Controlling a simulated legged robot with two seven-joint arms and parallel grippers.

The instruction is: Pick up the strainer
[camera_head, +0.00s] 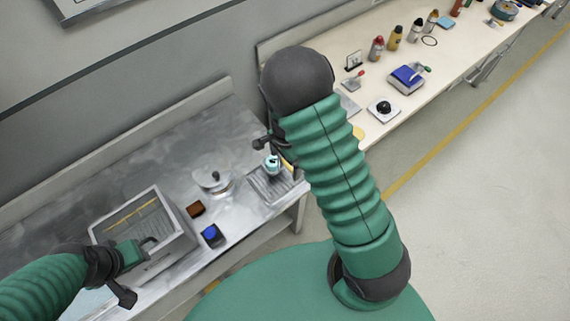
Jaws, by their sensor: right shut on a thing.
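My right gripper (270,146) is partly hidden behind my own green arm. It is shut on a small teal and white thing (271,163) above a grooved metal tray (265,193). I cannot tell whether this is the strainer. A shiny round metal vessel with a dark knob (213,180) stands on the metal counter to the left of it. My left gripper (149,243) is at the front wall of an open metal basin (178,240). Its finger opening is too small to judge.
A pale table (385,140) at the right holds bottles and a blue device (407,77). The grey floor (490,170) beyond is clear.

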